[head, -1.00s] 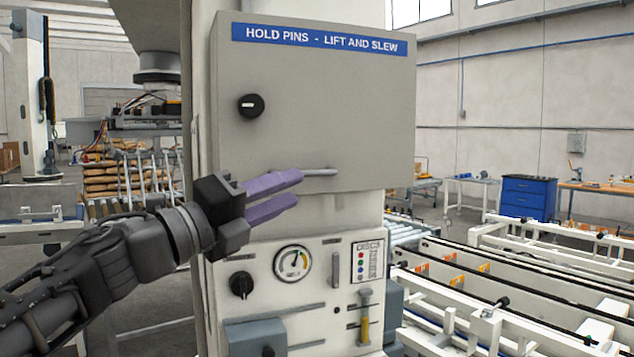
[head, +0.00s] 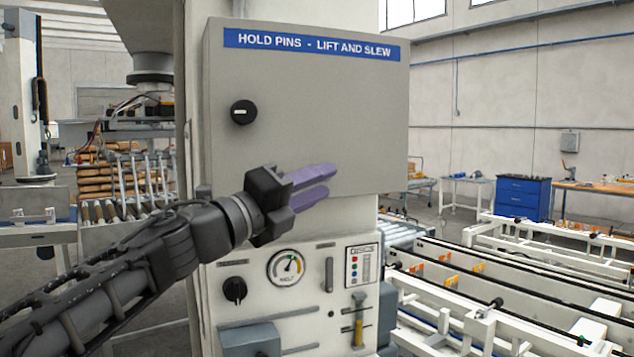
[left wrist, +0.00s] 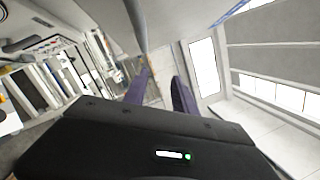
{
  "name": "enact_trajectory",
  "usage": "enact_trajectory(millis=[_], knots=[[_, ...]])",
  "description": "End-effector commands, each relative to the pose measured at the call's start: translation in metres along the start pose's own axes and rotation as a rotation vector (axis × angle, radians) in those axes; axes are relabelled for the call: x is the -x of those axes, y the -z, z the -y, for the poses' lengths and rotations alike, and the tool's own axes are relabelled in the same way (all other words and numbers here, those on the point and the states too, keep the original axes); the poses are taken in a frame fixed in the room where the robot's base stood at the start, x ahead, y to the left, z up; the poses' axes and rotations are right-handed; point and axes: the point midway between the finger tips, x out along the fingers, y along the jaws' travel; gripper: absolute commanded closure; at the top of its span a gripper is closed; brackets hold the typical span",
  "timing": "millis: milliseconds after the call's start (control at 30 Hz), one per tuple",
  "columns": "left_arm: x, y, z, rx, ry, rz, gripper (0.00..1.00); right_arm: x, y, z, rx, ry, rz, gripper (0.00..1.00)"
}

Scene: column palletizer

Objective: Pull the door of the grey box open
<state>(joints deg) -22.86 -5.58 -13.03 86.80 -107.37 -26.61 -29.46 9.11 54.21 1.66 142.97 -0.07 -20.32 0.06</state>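The grey box (head: 310,115) is on the column in the head view, its door shut, with a blue label strip (head: 312,44) and a black knob (head: 243,112). My left gripper (head: 331,179) is in front of the door's lower part. Its two purple fingers are apart with a gap between them. They cover the door's bar handle in the head view. In the left wrist view a grey rod (left wrist: 137,22), apparently the handle, reaches down to the left finger's tip. I cannot tell whether it lies between the fingers (left wrist: 161,76). My right gripper is not in view.
Below the box is a panel with a round gauge (head: 286,267), a black knob (head: 234,289) and a grey housing (head: 250,339). Conveyor rails (head: 500,285) run at the right. A blue cabinet (head: 522,198) stands farther back.

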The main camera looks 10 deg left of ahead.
Motion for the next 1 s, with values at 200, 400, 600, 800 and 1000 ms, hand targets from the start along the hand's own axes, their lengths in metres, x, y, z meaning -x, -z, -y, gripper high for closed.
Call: enact_trajectory(millis=[200,400,600,800,1000], knots=[[0.0000,-0.0002,0.0001,0.000,0.000,0.001,0.67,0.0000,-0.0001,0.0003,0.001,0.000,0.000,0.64],[0.0001,-0.0002,0.0002,0.000,0.000,0.001,0.83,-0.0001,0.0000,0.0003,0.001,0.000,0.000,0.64],[0.0001,-0.0001,0.0002,0.000,0.000,0.000,0.99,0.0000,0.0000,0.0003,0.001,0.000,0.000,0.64],[0.0002,-0.0002,0.0002,0.000,0.000,0.000,1.00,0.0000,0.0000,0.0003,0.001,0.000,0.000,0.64],[0.0001,-0.0001,0.0002,0.000,0.000,0.000,1.00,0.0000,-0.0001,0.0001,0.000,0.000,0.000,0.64]])
